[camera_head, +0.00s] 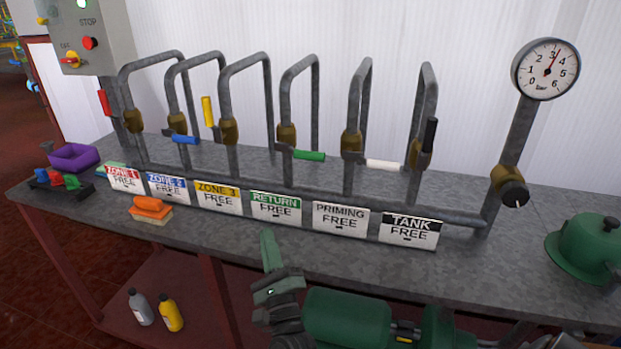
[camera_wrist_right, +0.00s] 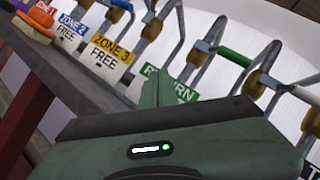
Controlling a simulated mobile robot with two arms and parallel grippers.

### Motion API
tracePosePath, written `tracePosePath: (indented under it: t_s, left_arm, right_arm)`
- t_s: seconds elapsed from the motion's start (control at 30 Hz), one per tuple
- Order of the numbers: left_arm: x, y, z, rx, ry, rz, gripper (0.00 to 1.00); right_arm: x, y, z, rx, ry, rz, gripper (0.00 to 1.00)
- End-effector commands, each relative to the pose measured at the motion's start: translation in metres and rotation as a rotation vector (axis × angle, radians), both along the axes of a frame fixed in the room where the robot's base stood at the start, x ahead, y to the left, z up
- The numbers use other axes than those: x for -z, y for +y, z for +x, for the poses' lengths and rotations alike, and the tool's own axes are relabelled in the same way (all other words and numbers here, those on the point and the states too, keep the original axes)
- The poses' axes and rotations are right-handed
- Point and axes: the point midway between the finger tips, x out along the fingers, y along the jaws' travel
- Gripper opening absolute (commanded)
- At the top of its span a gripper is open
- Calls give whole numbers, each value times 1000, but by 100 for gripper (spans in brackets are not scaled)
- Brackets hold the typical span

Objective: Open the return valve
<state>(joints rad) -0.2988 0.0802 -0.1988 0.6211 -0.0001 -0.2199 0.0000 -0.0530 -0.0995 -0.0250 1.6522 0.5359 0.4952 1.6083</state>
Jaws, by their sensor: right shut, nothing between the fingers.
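The return valve has a green lever (camera_head: 309,155) that sticks out sideways to the right from a brass body (camera_head: 285,136) on its grey pipe. In the right wrist view the green lever (camera_wrist_right: 234,57) shows at the upper right and the RETURN sign (camera_wrist_right: 183,90) is partly hidden behind my fingers. My right gripper (camera_head: 267,240) is shut and empty, in front of the bench edge, below and left of the lever and apart from it. My left gripper is out of view.
Several other valves line the pipes; red (camera_head: 104,103), yellow (camera_head: 207,111) and black (camera_head: 430,135) levers stand upright, blue (camera_head: 185,139) and white (camera_head: 382,163) lie sideways. A gauge (camera_head: 545,69) stands right. An orange-topped brush (camera_head: 151,208) and a green helmet (camera_head: 588,248) are on the bench.

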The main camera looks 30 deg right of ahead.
Motion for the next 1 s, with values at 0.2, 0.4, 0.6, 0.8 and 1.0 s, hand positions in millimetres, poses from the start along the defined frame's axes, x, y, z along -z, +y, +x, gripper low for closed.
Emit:
tracePosePath:
  t_s: [0.2,0.4,0.6,0.8,1.0]
  left_arm:
    - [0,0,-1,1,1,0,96]
    - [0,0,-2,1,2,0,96]
    - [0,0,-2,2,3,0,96]
    - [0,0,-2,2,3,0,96]
    - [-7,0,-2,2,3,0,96]
  right_arm:
    - [-13,-36,-11,82,-277,307,0]
    - [-15,-58,-28,134,-486,486,0]
    - [-15,-62,-32,142,-530,518,0]
    - [-16,-62,-32,142,-528,515,0]
    - [-26,-71,-24,141,-528,514,0]
